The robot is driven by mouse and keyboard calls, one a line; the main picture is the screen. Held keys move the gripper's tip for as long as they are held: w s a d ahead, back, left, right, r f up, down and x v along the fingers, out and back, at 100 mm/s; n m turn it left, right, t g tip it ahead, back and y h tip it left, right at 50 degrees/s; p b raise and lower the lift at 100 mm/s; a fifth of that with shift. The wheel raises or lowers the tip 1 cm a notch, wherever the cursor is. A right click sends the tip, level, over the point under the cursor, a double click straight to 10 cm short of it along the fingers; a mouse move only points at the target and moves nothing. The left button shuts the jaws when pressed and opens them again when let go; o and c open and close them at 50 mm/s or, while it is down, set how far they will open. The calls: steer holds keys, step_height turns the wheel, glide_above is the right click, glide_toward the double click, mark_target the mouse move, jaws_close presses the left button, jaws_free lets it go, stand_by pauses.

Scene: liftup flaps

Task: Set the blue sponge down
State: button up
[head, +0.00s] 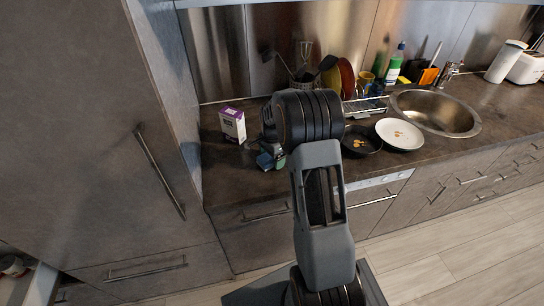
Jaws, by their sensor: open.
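A small blue thing, which looks like the blue sponge (265,161), is at the counter's front part, just left of my arm. My gripper (268,148) is partly hidden behind my arm's dark joint and shows only as a small dark shape right by the sponge. It is open. Whether its fingers touch the sponge, and whether the sponge rests on the counter (228,178), is too small to tell.
A purple and white box (232,125) stands left of the sponge. A dark pan (361,141), a white plate (399,134) and the sink (436,111) lie to the right. A dish rack (365,106) and a green-labelled bottle (395,64) stand behind. A tall cabinet (75,120) borders the left.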

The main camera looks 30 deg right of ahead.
step_height(320, 180, up, 12)
steer(key=f, duration=0.1)
steer(key=s+a+r+n+t, duration=0.2)
steer(key=s+a+r+n, duration=0.5)
steer(key=s, duration=0.3)
steer(key=s+a+f+n+t, duration=0.1)
steer(key=s+a+n, duration=0.1)
steer(key=s+n, duration=0.2)
steer(key=s+a+f+n, duration=0.1)
steer(key=s+a+n, duration=0.1)
steer(key=s+n, duration=0.3)
steer(key=s, duration=0.3)
steer(key=shift+a+f+t, duration=0.25)
steer(key=shift+f+t, duration=0.05)
steer(key=shift+t, duration=0.1)
